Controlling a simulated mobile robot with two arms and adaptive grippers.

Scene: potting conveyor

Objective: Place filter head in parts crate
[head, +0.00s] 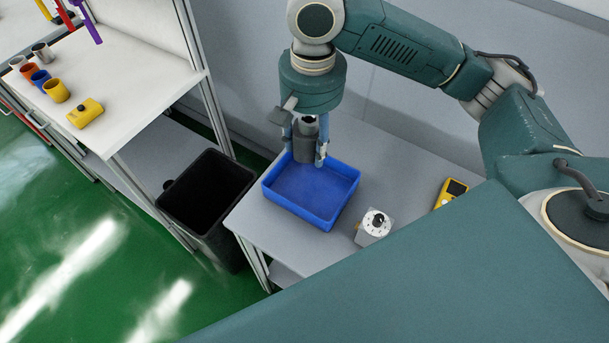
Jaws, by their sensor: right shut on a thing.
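My right gripper (306,158) points down over the back part of the blue parts crate (313,218). It is shut on a dark grey cylindrical piece, which I take to be the filter head (306,128). The fingers stand on either side of it. The visible crate floor is empty. From this angle I cannot tell whether the piece touches the crate or hangs above it. My left gripper is not in view.
The crate stands on a grey table (262,228). A white box with a dial (374,227) and a yellow meter (452,193) lie to its right. A black bin (207,200) stands left. A white bench (120,95) holds several coloured cups and a yellow device (85,113).

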